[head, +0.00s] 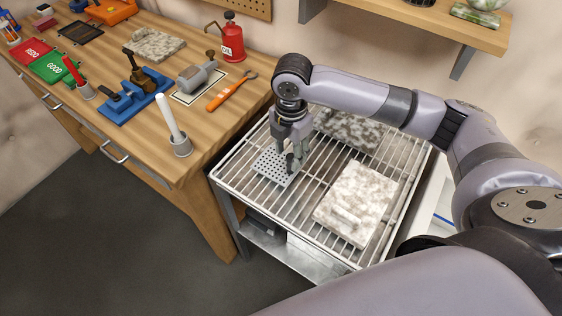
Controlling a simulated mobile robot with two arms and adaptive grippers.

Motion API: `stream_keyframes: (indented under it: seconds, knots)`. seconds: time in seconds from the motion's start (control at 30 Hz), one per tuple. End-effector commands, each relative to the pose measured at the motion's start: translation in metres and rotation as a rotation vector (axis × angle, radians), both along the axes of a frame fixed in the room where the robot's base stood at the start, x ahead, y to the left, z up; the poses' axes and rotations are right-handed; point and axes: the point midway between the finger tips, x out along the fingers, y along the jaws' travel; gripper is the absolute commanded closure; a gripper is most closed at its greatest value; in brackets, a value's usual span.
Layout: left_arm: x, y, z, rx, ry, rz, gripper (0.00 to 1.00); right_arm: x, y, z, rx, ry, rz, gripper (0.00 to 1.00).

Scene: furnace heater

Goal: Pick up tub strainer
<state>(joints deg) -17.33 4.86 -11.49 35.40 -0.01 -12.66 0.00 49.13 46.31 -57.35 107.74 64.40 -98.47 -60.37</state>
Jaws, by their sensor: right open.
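A flat grey perforated plate, which looks like the tub strainer (272,168), lies on the wire rack (309,219) near its left side. My right gripper (292,160) points down over the right part of the plate. It is open, with its fingers close to the plate's right edge. I cannot tell whether the fingers touch it. My left gripper does not show in the head view.
A pale mottled slab (358,203) lies on the rack to the right, and a darker mottled slab (347,128) lies behind. The wooden workbench (140,150) at left holds a blue vise (135,95), a red oil can (231,42) and an orange-handled tool (226,96).

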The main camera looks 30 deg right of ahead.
Motion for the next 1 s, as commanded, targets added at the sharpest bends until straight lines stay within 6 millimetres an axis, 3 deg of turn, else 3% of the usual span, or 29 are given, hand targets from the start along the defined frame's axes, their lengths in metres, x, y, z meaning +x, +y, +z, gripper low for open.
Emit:
stream_keyframes:
  seconds: [0.17, 0.5, 0.73, 1.0]
  knots:
    - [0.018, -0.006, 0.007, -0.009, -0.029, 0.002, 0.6, -0.001, -0.002, -0.012, 0.0, 0.003, -0.002, 0.59]
    - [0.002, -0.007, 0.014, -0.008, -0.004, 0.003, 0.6, 0.0, -0.005, -0.054, 0.0, 0.0, 0.001, 0.59]
    - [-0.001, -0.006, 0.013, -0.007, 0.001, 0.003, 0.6, 0.0, -0.005, -0.055, 0.0, -0.001, 0.001, 0.59]
    - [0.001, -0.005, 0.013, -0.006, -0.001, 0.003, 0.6, 0.0, -0.005, -0.055, -0.001, -0.001, 0.001, 0.77]
